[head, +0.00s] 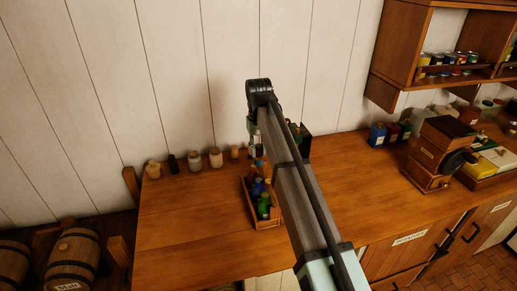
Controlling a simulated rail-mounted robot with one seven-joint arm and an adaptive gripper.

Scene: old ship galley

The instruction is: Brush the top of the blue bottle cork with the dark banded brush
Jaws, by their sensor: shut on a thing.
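My arm reaches up across the middle of the head view, and its upper end hides what lies behind it. I cannot make out the dark banded brush either. A small wooden crate (267,224) stands on the counter just left of the arm. It holds several bottles, among them a blue bottle (257,187) and a green bottle (264,207). The arm partly covers the crate, and the bottle's cork is too small to tell.
Small jars (195,161) line the wall at the counter's left. A dark holder (304,141) stands partly behind the arm. A wooden grinder (437,153) and a blue container (378,134) stand right, below a wall shelf (420,45). The counter's left front (190,220) is clear.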

